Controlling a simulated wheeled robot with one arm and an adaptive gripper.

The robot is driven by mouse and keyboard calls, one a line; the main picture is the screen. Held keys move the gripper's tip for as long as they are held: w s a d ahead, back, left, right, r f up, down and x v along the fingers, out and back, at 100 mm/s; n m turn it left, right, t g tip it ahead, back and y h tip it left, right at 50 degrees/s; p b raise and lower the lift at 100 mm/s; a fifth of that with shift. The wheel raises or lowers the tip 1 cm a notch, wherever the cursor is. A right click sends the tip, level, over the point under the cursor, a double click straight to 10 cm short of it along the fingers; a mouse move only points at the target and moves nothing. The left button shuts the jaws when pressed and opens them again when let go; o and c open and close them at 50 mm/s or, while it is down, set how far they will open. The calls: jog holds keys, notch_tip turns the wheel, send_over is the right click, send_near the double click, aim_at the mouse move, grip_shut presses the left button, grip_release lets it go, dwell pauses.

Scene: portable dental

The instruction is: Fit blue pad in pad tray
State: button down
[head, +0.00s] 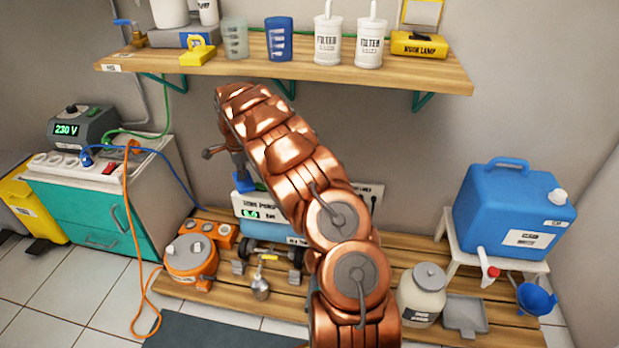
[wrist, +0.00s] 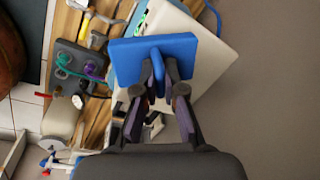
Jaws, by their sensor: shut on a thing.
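The blue pad (wrist: 185,50) is a flat blue plate with a raised blue grip on it. My gripper (wrist: 160,78) is shut on that grip in the wrist view and holds the pad in front of a pale box. In the head view a small blue part of the pad (head: 246,183) shows below the end of my arm, near the top of the pump box; my fingers are mostly hidden there. A grey square tray (head: 466,314) lies on the wooden slats at the right; I cannot tell if it is the pad tray.
The pump box (head: 247,209) stands behind my arm. The shelf (head: 300,67) with cups and bottles hangs above my arm.

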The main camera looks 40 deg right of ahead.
jog(key=s+d+m, duration=0.1)
jog(key=d, duration=0.2)
jog(key=s+d+f+m+b, duration=0.1)
jog(key=s+d, duration=0.1)
jog(key=d, duration=0.1)
jog(key=s+d+m, duration=0.1)
jog(key=d, duration=0.2)
jog(key=shift+s+d+f+h, duration=0.2)
jog(key=shift+s+f+h, duration=0.1)
jog(key=shift+f, duration=0.05)
jog(key=s+d+m+b, duration=0.2)
jog(key=s+d+m, duration=0.2)
jog(key=s+d, duration=0.45)
jog(key=shift+g, duration=0.4)
jog(key=shift+w+d+f+b, duration=0.2)
jog(key=shift+f+b, duration=0.2)
jog(key=shift+f, duration=0.7)
jog(key=shift+w+d+f+b, duration=0.25)
jog(key=shift+f+b, duration=0.15)
jog(key=shift+f, duration=0.65)
jog(key=shift+w+d+f+b, duration=0.2)
jog(key=shift+f+b, duration=0.2)
jog(key=shift+f, duration=0.7)
jog(key=shift+a+p, duration=0.15)
jog(key=shift+p, duration=0.2)
jog(key=shift+w, duration=0.1)
jog(key=shift+f, duration=1.8)
jog(key=c, duration=1.2)
grip_release()
